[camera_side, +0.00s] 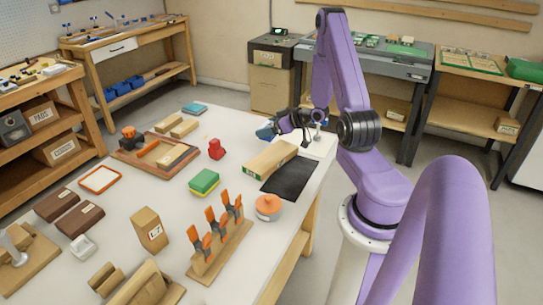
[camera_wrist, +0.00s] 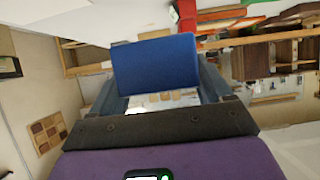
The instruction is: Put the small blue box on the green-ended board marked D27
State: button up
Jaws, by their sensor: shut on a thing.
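The small blue box (camera_wrist: 155,65) is between the two fingers of my gripper (camera_wrist: 160,82) in the wrist view. In the side view my gripper (camera_side: 279,126) is over the far right part of the white table, and the blue box (camera_side: 265,133) shows at its tip, small and partly hidden. A light wooden board with a green end (camera_side: 268,161) lies on the table, nearer the camera than my gripper. Its top looks bare, and its marking is too small to read. My gripper is shut on the box and apart from the board.
A black mat (camera_side: 291,180) lies right of the board. A red object (camera_side: 216,149), a green-and-yellow sponge (camera_side: 204,182) and an orange-topped round pot (camera_side: 268,206) stand nearby. A clamp rack (camera_side: 220,247) is closer to the camera. A wooden tray (camera_side: 150,163) lies left.

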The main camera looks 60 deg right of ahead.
jog(key=shift+s+d, duration=0.15)
jog(key=shift+s, duration=0.25)
jog(key=shift+f, duration=3.9)
jog(key=shift+f, duration=0.15)
jog(key=o, duration=1)
jog(key=shift+o, duration=0.2)
